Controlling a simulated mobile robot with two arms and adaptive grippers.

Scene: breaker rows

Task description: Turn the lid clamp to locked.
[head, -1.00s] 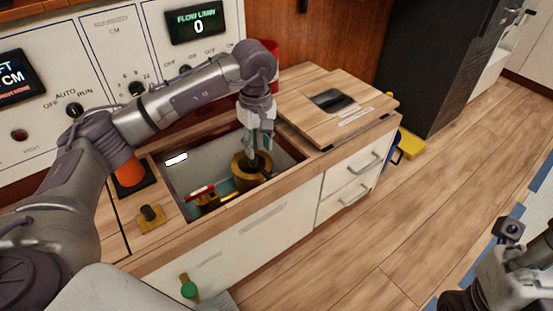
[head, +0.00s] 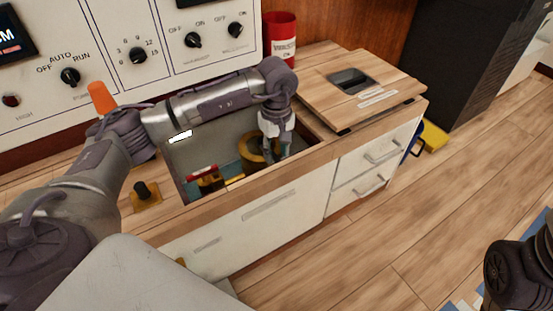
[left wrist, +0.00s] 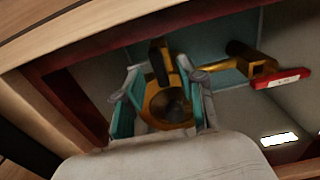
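A brass clamp-like fitting (head: 145,196) with a black knob sits on the wooden counter, left of the open well. I cannot tell if this is the lid clamp. Inside the well stands a round brass body (head: 253,150); in the left wrist view the brass body (left wrist: 168,103) has a dark round centre. My left gripper (head: 276,150) reaches down into the well at its right side. In the left wrist view my left gripper (left wrist: 163,100) has its fingers apart, one on each side of the brass body; contact is unclear. My right gripper is out of view.
A red-handled brass valve (head: 207,178) lies in the well, left of the brass body. A wooden lid (head: 365,100) with a dark recessed pull lies on the counter at right. A red can (head: 280,38) stands behind. The panel (head: 110,40) rises at the back.

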